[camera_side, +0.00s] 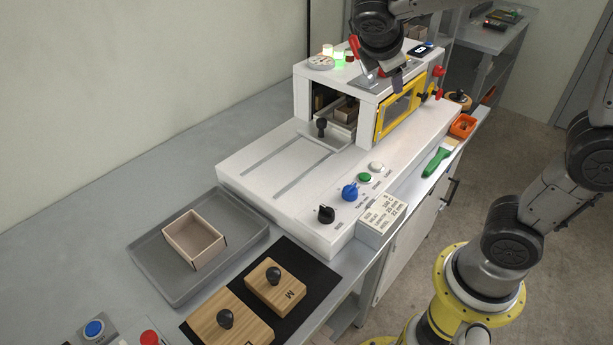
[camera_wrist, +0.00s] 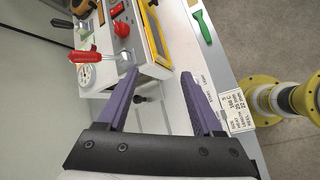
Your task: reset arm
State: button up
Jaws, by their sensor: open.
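My gripper (camera_side: 396,82) is above the right part of the white box former's housing (camera_side: 365,100) in the side view, with much of it hidden by my wrist. In the wrist view, my gripper (camera_wrist: 160,73) has its two purple fingers wide apart with nothing between them. The red-handled lever (camera_wrist: 85,56) and a red knob (camera_wrist: 120,29) show left of and beyond the fingers. The machine's yellow-framed window (camera_side: 400,107) is on its front right side. Whether a fingertip touches the housing cannot be told.
An open cardboard box (camera_side: 193,240) sits on a grey tray (camera_side: 150,262). Wooden blocks with black knobs (camera_side: 275,290) lie on a black mat. Knobs and buttons (camera_side: 350,193) line the machine's base.

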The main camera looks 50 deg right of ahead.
jog(key=s+a+m+t+y, duration=0.1)
jog(key=s+a+m+y, duration=0.3)
jog(key=s, duration=0.7)
jog(key=s+a+f+m+t+y, duration=0.2)
jog(key=s+a+f+m+y, duration=0.2)
jog(key=a+m, duration=0.3)
jog(key=shift+s+f+m+y, duration=0.15)
jog(key=shift+f+m+y, duration=0.25)
jog(key=shift+f, duration=0.25)
